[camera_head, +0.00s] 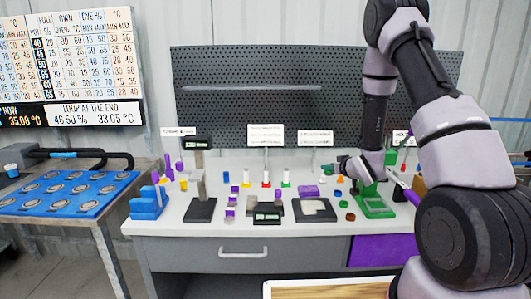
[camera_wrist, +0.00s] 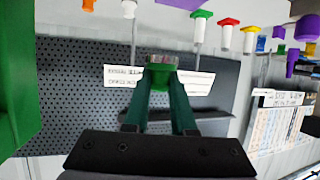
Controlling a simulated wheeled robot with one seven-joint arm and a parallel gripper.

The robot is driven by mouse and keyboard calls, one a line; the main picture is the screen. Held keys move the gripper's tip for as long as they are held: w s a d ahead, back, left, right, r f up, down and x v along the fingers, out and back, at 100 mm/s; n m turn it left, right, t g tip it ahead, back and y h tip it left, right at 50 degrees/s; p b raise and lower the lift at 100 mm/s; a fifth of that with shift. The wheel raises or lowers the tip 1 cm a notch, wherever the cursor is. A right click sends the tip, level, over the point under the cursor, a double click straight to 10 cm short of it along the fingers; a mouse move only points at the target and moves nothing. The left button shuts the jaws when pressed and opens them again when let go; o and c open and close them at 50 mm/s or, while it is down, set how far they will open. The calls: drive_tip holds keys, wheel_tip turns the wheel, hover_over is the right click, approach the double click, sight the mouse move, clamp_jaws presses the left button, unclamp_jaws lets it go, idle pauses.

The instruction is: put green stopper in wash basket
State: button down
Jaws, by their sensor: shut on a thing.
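My gripper (camera_wrist: 160,88) is shut on a green stopper (camera_wrist: 161,74), which sits between the two fingertips in the wrist view. In the head view my gripper (camera_head: 341,167) is above the right part of the white bench, pointing left, beside a green stand (camera_head: 377,208). The stopper is too small to make out there. I cannot pick out a wash basket for certain in either view. The wrist view looks upside down, with the bench items along its top.
The white bench (camera_head: 240,226) holds a blue holder (camera_head: 149,204), black scales (camera_head: 200,209), a grey-framed tray (camera_head: 329,213) and several small coloured pieces. A perforated panel (camera_head: 250,100) stands behind. A blue rack (camera_head: 67,192) is on the left table. The green stand is close to my gripper.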

drive_tip(key=d+m+h, duration=0.3)
drive_tip(key=n+g+y, duration=0.5)
drive_tip(key=n+y, duration=0.5)
drive_tip(key=n, duration=0.1)
hover_over(314, 207)
drive_tip(key=f, duration=0.1)
drive_tip(key=shift+s+f, duration=0.1)
drive_tip(key=shift+y, duration=0.3)
drive_tip(key=shift+f, duration=4.8)
drive_tip(key=shift+f, duration=0.2)
drive_tip(key=c, duration=0.7)
unclamp_jaws()
drive_tip(key=shift+c, duration=0.2)
